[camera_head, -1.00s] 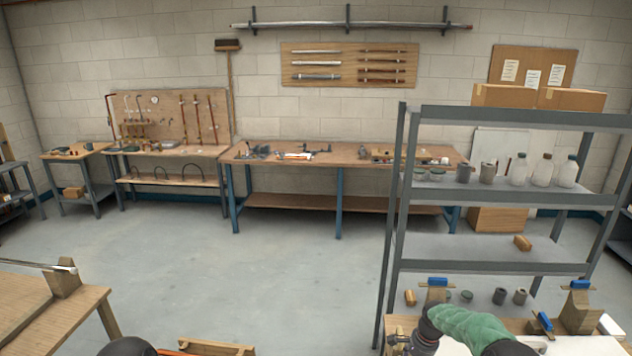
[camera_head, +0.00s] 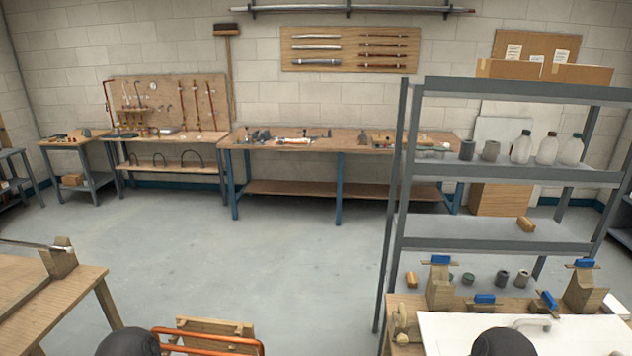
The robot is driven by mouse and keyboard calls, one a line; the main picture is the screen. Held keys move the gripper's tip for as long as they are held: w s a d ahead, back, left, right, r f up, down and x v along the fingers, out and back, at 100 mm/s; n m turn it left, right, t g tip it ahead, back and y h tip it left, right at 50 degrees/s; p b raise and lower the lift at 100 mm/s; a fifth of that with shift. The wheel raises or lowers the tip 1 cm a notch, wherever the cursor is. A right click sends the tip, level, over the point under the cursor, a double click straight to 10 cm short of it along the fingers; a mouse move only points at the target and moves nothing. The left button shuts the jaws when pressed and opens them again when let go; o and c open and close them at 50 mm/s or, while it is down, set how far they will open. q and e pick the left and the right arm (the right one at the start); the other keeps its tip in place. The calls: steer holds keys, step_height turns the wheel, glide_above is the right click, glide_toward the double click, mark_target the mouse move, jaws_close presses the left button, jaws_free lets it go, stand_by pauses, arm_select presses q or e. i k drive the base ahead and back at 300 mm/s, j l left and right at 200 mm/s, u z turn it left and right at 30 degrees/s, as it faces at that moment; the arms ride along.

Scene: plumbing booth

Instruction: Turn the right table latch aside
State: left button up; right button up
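Several latches with blue grips and brass-coloured bars show on the right table (camera_head: 398,300). One latch (camera_head: 585,263) lies across the top of the right wooden block (camera_head: 583,291). Another latch (camera_head: 440,260) lies across the left wooden block (camera_head: 440,289). Lower between the blocks are a latch lying level (camera_head: 484,299) and a latch standing at a slant (camera_head: 549,300). I cannot tell which one is the right table latch. Neither of my grippers shows; only dark rounded parts of my arms reach in at the bottom edge.
A white basin-like panel (camera_head: 455,335) with a grey bent spout (camera_head: 532,322) fills the table front. A grey shelf rack (camera_head: 470,262) with jars stands behind it. An orange tube frame (camera_head: 210,333) is at bottom centre-left, a wooden bench (camera_head: 60,300) at left. The middle floor is clear.

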mark_target(549, 302)
steer(key=z, duration=1.55)
steer(key=u, duration=0.5)
steer(key=l+u, duration=1.15)
steer(key=k+l+u, duration=0.15)
steer(key=l+u, duration=0.2)
steer(key=l, duration=0.15)
